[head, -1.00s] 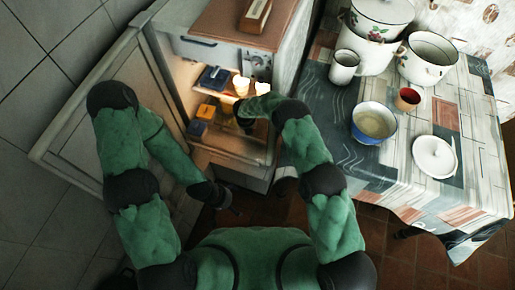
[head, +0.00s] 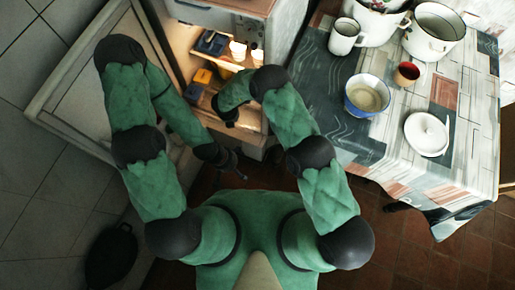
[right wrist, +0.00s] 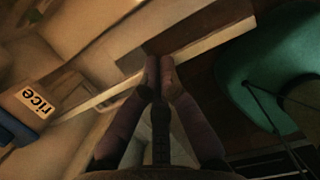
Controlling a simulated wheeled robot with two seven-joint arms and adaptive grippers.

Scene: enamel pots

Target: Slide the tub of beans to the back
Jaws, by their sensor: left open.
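No tub that I can read as beans shows. Small tubs stand on the lit shelves of the open cabinet: a dark blue tub (head: 211,42) on the upper shelf, and a yellow tub (head: 202,76) and a blue tub (head: 193,91) lower down. In the right wrist view a tub labelled "rice" (right wrist: 37,101) lies at the left edge, with blue beside it. My right gripper (right wrist: 160,66) has its fingertips together, with nothing seen between them; in the head view it is at the lower shelf front, right of the tubs. My left gripper (head: 238,172) is open and empty outside the cabinet.
The cabinet door (head: 85,95) stands open at left. Pale items (head: 239,50) are on the upper shelf.

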